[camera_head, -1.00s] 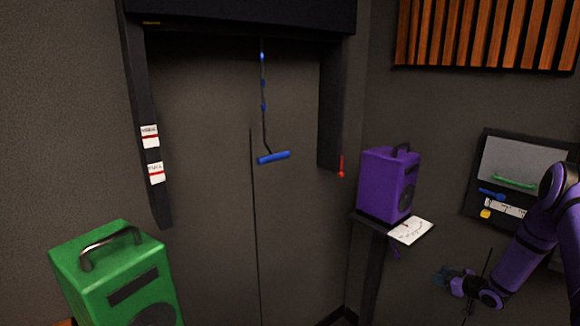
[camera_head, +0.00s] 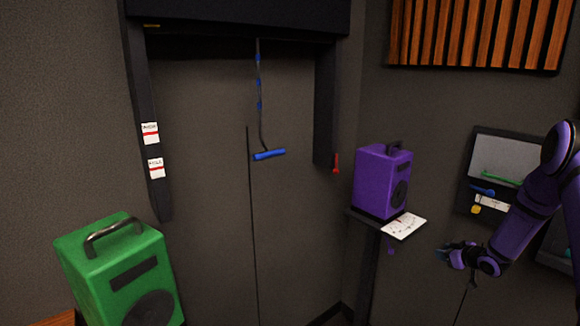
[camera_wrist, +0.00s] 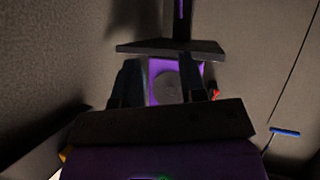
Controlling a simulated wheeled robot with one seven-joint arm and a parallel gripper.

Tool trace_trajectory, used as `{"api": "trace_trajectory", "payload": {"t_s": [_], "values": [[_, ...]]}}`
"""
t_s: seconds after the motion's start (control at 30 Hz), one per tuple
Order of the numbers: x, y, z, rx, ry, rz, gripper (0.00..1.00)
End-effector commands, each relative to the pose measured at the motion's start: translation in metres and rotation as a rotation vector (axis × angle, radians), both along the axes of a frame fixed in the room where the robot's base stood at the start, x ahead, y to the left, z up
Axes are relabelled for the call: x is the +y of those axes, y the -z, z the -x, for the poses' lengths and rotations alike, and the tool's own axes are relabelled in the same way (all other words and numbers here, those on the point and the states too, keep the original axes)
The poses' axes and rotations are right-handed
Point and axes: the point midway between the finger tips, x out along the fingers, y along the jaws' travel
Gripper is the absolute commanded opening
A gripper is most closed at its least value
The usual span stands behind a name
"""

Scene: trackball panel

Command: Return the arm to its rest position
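My arm, purple with dark joints, comes in from the right edge of the head view, bent downward at the elbow. My gripper (camera_head: 446,254) hangs low at its end, to the right of the shelf post and in front of the wall. In the wrist view the two dark fingers of my gripper (camera_wrist: 162,88) stand apart with nothing held between them. Through the gap a purple speaker (camera_wrist: 165,85) shows farther off. The wall panel (camera_head: 500,158) is behind my arm, partly hidden by it.
The purple speaker (camera_head: 382,181) stands on a small dark shelf with a white card (camera_head: 404,226). A green speaker (camera_head: 122,268) is at lower left. A blue pull handle (camera_head: 269,154) hangs in the middle. The panel has a green handle (camera_head: 500,178) and a blue handle (camera_head: 482,190).

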Motion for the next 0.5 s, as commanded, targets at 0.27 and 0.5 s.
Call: {"api": "trace_trajectory", "payload": {"t_s": [0.27, 0.5], "values": [[0.012, -0.101, -0.006, 0.053, 0.100, 0.118, 0.38], [0.032, -0.188, 0.013, 0.113, 0.207, 0.193, 0.38]]}}
